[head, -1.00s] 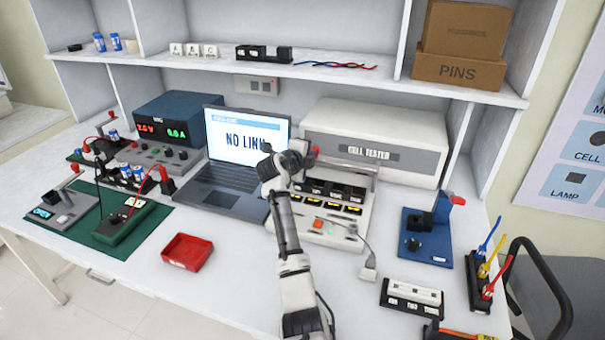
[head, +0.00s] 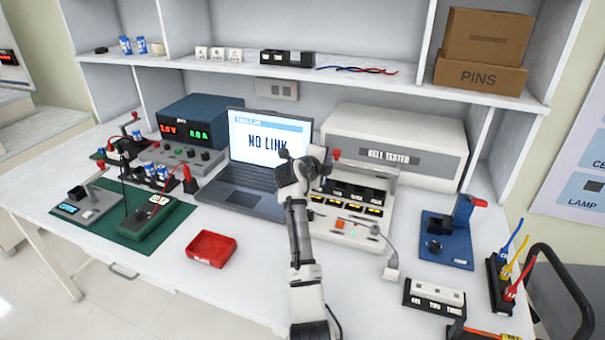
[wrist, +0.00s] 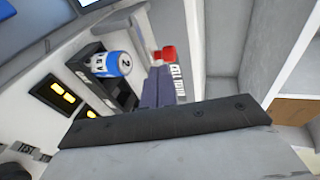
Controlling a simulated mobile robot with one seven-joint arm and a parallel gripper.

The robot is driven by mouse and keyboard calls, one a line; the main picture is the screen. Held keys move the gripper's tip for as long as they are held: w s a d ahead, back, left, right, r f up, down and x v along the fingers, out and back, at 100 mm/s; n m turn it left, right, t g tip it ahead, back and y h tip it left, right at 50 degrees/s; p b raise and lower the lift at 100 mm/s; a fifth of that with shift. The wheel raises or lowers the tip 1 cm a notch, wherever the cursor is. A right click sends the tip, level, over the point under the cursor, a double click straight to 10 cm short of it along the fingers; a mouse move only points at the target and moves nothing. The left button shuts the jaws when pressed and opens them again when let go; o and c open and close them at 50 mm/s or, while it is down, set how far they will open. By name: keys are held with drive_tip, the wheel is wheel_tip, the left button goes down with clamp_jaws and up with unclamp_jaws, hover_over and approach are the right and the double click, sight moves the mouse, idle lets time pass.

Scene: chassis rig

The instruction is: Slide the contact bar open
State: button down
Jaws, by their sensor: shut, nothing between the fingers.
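The cell tester (head: 390,158) is a large white box with a row of dark cell slots (head: 355,192) and yellow displays in front. A pale contact bar (head: 372,170) runs across above the slots, with a red knob (head: 336,154) at its left end. My gripper (head: 323,170) is at the left end of the slots, just below the knob. In the wrist view my shut fingers (wrist: 163,86) point toward the red knob (wrist: 166,53). I cannot tell whether they touch it. A blue and white cell (wrist: 112,65) lies in a slot beside them.
An open laptop (head: 268,140) stands close to the left of my arm. A red tray (head: 212,248) lies at front left. A blue fixture (head: 447,238) and a white-topped block (head: 434,297) stand to the right. A cable plug (head: 391,272) lies before the tester.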

drive_tip(key=p+v, duration=0.1)
drive_tip(key=v, duration=0.9)
drive_tip(key=shift+s, duration=0.25)
drive_tip(key=shift+f, duration=0.15)
